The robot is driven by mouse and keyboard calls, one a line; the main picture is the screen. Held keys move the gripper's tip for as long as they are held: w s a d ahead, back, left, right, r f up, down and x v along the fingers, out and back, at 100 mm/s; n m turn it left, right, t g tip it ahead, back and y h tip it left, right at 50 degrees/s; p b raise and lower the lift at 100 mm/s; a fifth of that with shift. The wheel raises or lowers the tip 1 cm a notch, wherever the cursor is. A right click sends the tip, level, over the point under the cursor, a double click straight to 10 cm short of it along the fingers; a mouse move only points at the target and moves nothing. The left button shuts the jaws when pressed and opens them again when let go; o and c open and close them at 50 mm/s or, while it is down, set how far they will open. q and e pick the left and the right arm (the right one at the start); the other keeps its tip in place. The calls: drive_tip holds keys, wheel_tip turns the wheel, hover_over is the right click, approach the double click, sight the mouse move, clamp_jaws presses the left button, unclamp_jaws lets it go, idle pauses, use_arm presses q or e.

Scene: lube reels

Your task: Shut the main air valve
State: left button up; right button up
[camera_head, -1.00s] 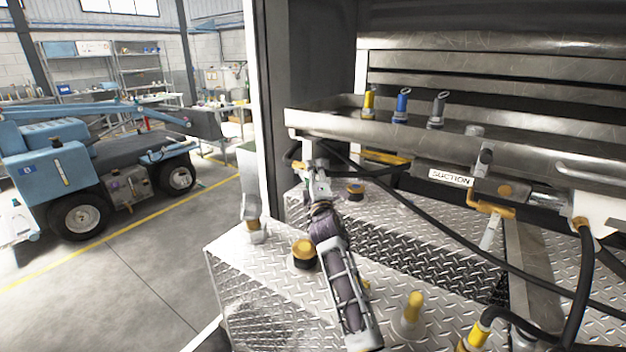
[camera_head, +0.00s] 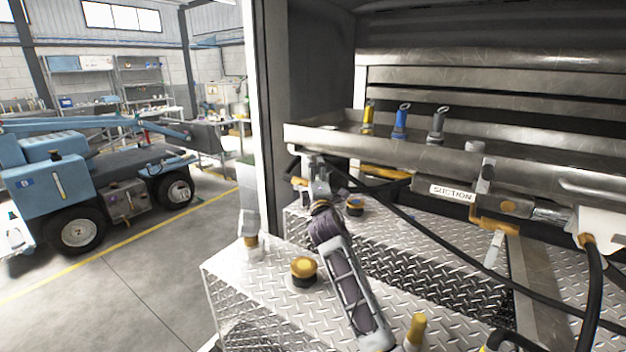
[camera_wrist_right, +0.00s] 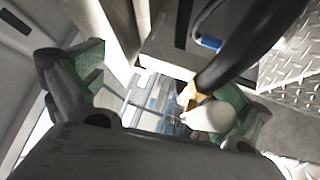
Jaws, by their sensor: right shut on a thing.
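My right gripper (camera_head: 316,180) is below the left end of the steel tray. In the right wrist view its two green-padded fingers (camera_wrist_right: 158,92) flank a pale, rounded handle end with a yellow fitting (camera_wrist_right: 207,115), which lies against the right finger. The gripper is shut on this handle, probably the main air valve; no label for it is readable. In the head view, a bit of yellow (camera_head: 299,181) shows beside the gripper, and the gripper hides most of the valve. My left gripper is not in view.
The steel tray (camera_head: 340,135) carries yellow, blue and grey nozzles. A black hose (camera_head: 420,232) runs close to the right of my gripper. A SUCTION label (camera_head: 452,193) and an orange-handled valve (camera_head: 493,222) are further right. Diamond-plate boxes (camera_head: 255,275) with yellow caps stand below.

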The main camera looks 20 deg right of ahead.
drive_tip(key=shift+s+a+r, duration=0.15)
drive_tip(key=shift+a+r, duration=0.05)
drive_tip(key=shift+r, duration=0.35)
drive_tip(key=shift+s+a+r, duration=0.1)
drive_tip(key=shift+s+r, duration=0.05)
drive_tip(key=shift+c, duration=0.9)
drive_tip(key=shift+s+f, duration=0.3)
drive_tip(key=shift+s, duration=0.05)
drive_tip(key=shift+c, duration=1.4)
drive_tip(key=shift+p+v, duration=0.4)
drive_tip(key=shift+v, duration=0.65)
drive_tip(key=shift+c, duration=0.2)
drive_tip(key=shift+o, duration=0.8)
drive_tip(key=shift+s+a+r, duration=0.1)
drive_tip(key=shift+s+r, duration=0.1)
drive_tip(key=shift+s, duration=0.7)
drive_tip(key=shift+o, duration=0.2)
drive_tip(key=shift+s, duration=1.3)
drive_tip(key=shift+c, duration=0.4)
drive_tip(key=shift+s+p, duration=0.3)
drive_tip(key=shift+s, duration=0.1)
drive_tip(key=c, duration=0.5)
drive_tip(key=shift+s+a, duration=0.1)
drive_tip(key=shift+s, duration=0.1)
drive_tip(key=shift+c, duration=0.2)
drive_tip(key=d+v, duration=0.1)
drive_tip(key=v, duration=0.7)
drive_tip(key=shift+a, duration=0.35)
